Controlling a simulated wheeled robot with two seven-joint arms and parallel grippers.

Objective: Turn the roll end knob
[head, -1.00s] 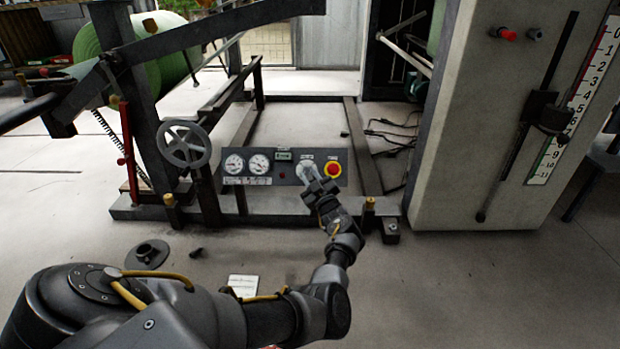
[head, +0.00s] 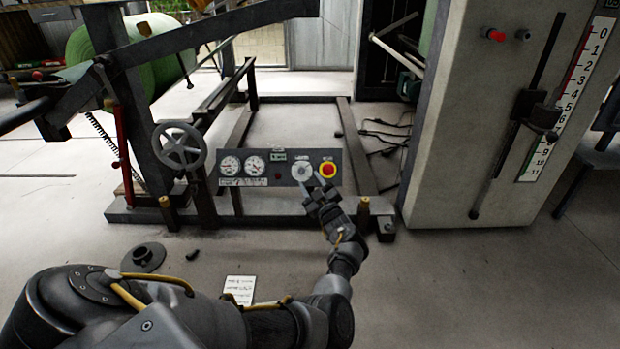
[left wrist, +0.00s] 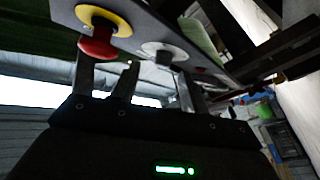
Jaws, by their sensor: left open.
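A round pale grey knob (head: 302,171) sits on the dark control panel (head: 224,181), just left of a red button on a yellow ring (head: 328,169). Its label is too small to read. My left gripper (head: 312,184) is open in front of the panel's right part, just below the knob and the red button. In the left wrist view the grey knob (left wrist: 163,52) shows just beyond the open fingers (left wrist: 150,75), with the red button (left wrist: 98,45) at their left. I cannot tell whether the fingers touch the knob. My right gripper is not in view.
The panel also holds two dials (head: 242,165). A spoked handwheel (head: 180,146) stands left of it. A grey cabinet (head: 462,150) with a scale rises at the right. A white sheet (head: 239,289) and a dark flanged piece (head: 149,256) lie on the floor.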

